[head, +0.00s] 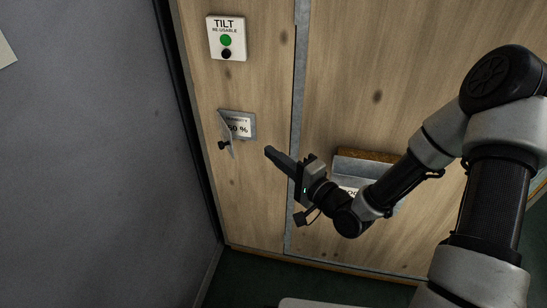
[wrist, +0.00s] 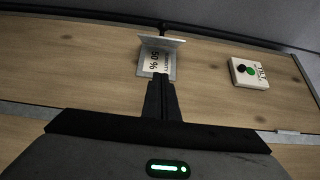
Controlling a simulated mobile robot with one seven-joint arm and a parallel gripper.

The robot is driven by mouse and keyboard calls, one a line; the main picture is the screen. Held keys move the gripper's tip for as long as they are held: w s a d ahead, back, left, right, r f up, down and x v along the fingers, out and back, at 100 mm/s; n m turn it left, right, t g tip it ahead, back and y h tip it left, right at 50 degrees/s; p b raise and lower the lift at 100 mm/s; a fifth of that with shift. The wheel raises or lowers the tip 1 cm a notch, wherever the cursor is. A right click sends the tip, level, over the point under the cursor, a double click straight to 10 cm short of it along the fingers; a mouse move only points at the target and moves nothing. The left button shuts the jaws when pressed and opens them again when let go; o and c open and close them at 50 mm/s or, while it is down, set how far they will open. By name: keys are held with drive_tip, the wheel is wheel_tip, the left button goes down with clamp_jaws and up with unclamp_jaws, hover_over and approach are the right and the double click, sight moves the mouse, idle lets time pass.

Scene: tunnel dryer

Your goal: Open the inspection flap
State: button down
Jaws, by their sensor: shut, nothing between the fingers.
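The inspection flap (head: 226,130) is a small thin panel with a dark knob (head: 223,145) on the wooden wall. It stands swung out from a grey plate, at a steep angle. The plate carries a humidity display (head: 239,127) reading about 50 %, which is uncovered. In the wrist view the flap (wrist: 162,40) shows nearly edge-on beyond the display (wrist: 155,62). My gripper (head: 268,150) is shut and empty, to the right of and below the display in the head view. In the wrist view its fingertips (wrist: 160,78) point at the display; contact cannot be told.
A white TILT box (head: 227,39) with a green and a black button sits above the flap. A grey holder (head: 365,165) is on the panel behind my arm. A grey wall (head: 90,150) stands at the left. The wood around the display is clear.

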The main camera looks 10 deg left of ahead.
drive_tip(key=w+a+b, duration=0.1)
drive_tip(key=w+a, duration=0.1)
drive_tip(key=a, duration=0.7)
drive_tip(key=shift+b, duration=0.3)
drive_tip(key=shift+f, duration=0.1)
